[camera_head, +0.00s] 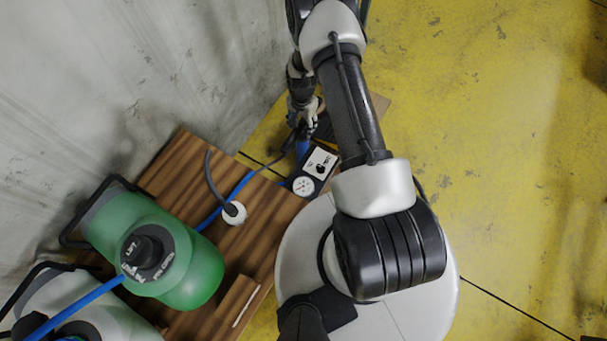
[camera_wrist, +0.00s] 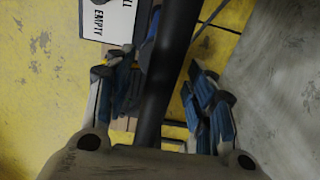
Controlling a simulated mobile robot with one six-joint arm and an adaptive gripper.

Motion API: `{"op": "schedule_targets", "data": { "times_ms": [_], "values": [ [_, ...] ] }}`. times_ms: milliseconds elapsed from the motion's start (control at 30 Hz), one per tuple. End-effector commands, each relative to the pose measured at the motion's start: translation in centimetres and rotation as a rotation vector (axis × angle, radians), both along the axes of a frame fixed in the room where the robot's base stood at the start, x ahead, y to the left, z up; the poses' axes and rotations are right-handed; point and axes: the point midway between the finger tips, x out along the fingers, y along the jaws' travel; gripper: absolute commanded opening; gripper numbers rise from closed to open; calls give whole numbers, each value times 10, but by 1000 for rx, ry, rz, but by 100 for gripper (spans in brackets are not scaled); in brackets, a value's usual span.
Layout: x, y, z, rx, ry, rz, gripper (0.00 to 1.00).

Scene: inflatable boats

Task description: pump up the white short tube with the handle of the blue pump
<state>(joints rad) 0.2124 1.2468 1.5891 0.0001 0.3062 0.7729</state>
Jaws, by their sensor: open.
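In the head view my gripper (camera_head: 307,115) is low beside the wall, at the far end of the blue pump. A blue part of the pump (camera_head: 302,149) shows just below it, next to a black box with a round gauge. In the wrist view my gripper (camera_wrist: 162,85) has its fingers apart, on either side of a dark bar (camera_wrist: 168,65), which looks like the pump handle. I cannot tell whether the fingers touch it. No white short tube can be clearly made out; a small white round piece (camera_head: 235,213) joins a dark hose on the wooden board.
The gauge box (camera_head: 304,186) sits by the board's right end. The grey wall (camera_head: 130,70) is close to my gripper. Yellow floor (camera_head: 500,150) lies clear at right.

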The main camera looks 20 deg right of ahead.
Motion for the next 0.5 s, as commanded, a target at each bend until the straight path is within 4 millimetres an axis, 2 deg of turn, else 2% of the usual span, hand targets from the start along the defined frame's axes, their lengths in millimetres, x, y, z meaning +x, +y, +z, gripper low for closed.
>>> {"op": "schedule_targets", "data": {
  "times_ms": [500],
  "values": [
    [0, 0, 54, 0, 0, 0, 50]
  ]
}}
